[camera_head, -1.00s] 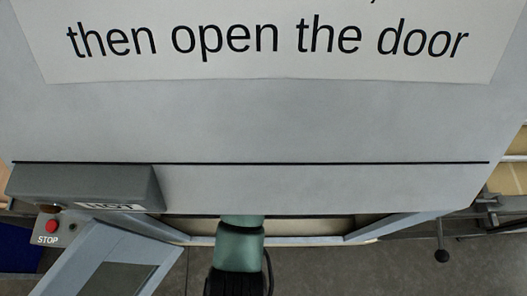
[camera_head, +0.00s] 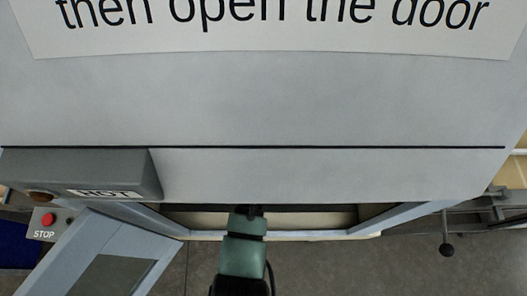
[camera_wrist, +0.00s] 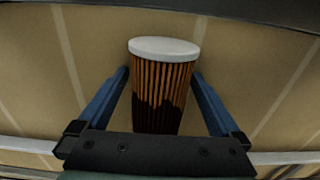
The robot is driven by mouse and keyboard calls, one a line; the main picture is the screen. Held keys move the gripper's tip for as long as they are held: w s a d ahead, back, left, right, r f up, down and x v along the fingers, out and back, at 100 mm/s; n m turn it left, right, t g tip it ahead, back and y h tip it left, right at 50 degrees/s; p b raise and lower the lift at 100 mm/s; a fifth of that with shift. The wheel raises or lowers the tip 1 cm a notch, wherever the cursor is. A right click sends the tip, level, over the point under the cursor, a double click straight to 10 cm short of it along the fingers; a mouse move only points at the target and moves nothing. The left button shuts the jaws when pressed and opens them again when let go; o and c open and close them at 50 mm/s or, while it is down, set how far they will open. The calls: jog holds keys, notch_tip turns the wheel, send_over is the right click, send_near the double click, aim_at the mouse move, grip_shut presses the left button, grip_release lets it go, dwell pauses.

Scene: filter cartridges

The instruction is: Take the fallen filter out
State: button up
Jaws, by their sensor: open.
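The filter (camera_wrist: 160,90) shows in the wrist view, with a white end cap and orange-brown pleats that are dark towards the near end. I cannot tell whether it lies or stands. My gripper (camera_wrist: 160,74) is open, with one blue finger on each side of the filter. A narrow gap seems to show at each side, but contact is hard to judge. In the head view my arm reaches to the low opening (camera_head: 310,220) under the machine's grey front, where my gripper and the filter are hidden.
The grey machine front (camera_head: 260,110) fills the upper head view, with a grey box marked HOT (camera_head: 85,172) on it. An opened door (camera_head: 105,255) stands left of my arm, near a red stop button (camera_head: 48,220). A tan striped surface (camera_wrist: 250,60) lies behind the filter.

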jog(key=shift+r, duration=0.1)
jog(key=c, duration=1.4)
